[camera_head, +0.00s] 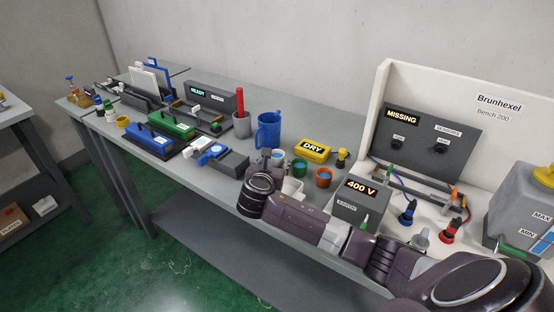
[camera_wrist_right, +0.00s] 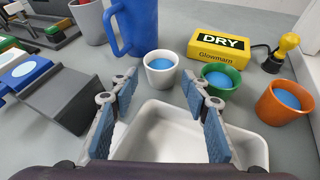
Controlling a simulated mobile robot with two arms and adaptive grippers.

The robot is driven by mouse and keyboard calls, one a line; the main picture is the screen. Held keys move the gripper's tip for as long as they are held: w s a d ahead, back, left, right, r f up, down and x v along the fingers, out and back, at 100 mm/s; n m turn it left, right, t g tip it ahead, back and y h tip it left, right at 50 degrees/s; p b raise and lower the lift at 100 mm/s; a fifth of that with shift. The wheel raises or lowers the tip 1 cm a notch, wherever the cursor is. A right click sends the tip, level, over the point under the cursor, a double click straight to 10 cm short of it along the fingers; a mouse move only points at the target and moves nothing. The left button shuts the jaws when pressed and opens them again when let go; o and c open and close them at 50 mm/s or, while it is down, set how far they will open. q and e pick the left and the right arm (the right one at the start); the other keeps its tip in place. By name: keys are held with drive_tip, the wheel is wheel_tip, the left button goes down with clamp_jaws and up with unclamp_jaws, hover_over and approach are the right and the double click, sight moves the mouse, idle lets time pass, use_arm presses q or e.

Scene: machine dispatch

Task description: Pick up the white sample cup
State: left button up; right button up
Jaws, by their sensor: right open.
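The white sample cup (camera_wrist_right: 160,81) holds something blue and stands upright on the bench in the right wrist view. It is straight ahead of my right gripper (camera_wrist_right: 160,88), whose fingers are open and empty. The cup shows in the gap between the fingertips, beyond them; no contact is visible. In the head view my right gripper (camera_head: 268,159) is low over the bench and partly hides the cup. My left gripper is not in view.
A white tray (camera_wrist_right: 258,148) lies below the fingers. A green cup (camera_wrist_right: 220,83) and an orange cup (camera_wrist_right: 284,103) stand right of the white cup. A blue jug (camera_wrist_right: 137,25) and yellow DRY box (camera_wrist_right: 221,36) stand behind. A dark grey block (camera_wrist_right: 66,99) is left.

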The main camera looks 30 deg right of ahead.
sight(275, 160)
drive_tip(key=shift+p+x, duration=0.4)
drive_tip(key=shift+x, duration=2.4)
drive_tip(key=shift+s, duration=0.1)
drive_tip(key=c, duration=1)
drive_tip(key=shift+o, duration=0.2)
